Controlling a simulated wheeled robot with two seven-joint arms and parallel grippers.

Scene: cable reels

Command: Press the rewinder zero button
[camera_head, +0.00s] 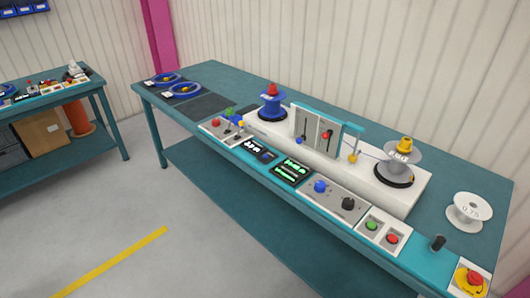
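The rewinder (380,205) stands on a long teal bench, with a blue reel (272,104) on its left and a grey reel (402,160) with a yellow cap on its right. A control strip runs along the bench's front edge. It has a small display unit (257,151), a green-lit display (291,171), a blue knob or button (320,187) and a black knob (348,204). Green (372,225) and red (392,239) buttons sit farther right. The labels are too small to read, so I cannot tell which is the zero button. Neither gripper is in view.
A red emergency stop (473,280) on yellow is at the bench's right end, near a black post (437,243) and a loose white spool (468,211). Blue coils (184,89) lie on the far left end. The floor in front is clear.

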